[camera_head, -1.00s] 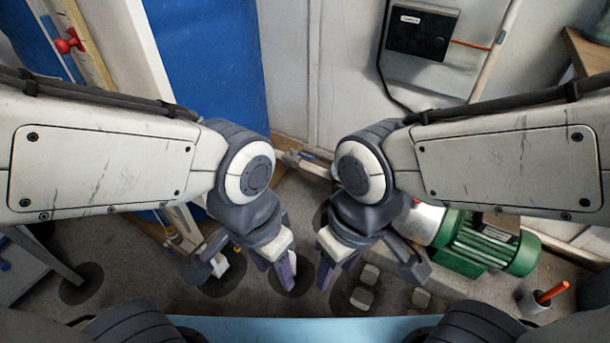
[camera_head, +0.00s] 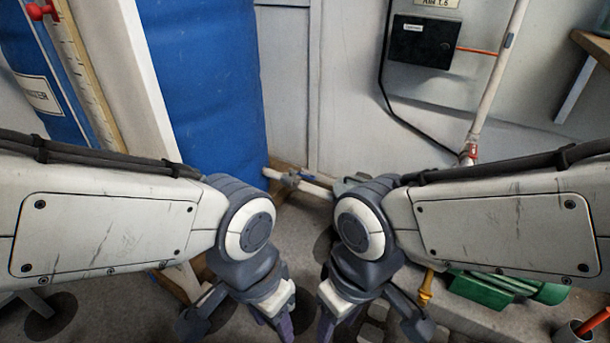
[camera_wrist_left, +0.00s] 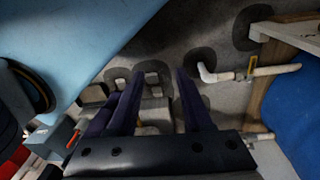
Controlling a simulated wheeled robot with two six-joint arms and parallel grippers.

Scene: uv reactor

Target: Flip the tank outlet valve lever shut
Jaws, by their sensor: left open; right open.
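A blue tank (camera_head: 205,90) stands at centre left in the head view. At its foot a white pipe (camera_head: 318,190) runs right, with a grey valve fitting (camera_head: 290,180) and a small blue piece that may be its lever. The lever's exact pose is too small to tell. My left gripper (camera_head: 271,328) points down in front of it, apart from the fitting, open and empty. My right gripper (camera_head: 329,328) is beside it, open and empty. In the left wrist view the left gripper's dark fingers (camera_wrist_left: 165,88) are apart, and a pipe with a yellow-orange fitting (camera_wrist_left: 251,68) is to their right.
A second blue tank (camera_head: 35,80) is at far left. A red valve handle (camera_head: 470,152) sits on the white wall pipe at right. A black box (camera_head: 422,41) hangs on the wall. A green machine (camera_head: 490,290) lies behind my right arm. Some grey floor shows between.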

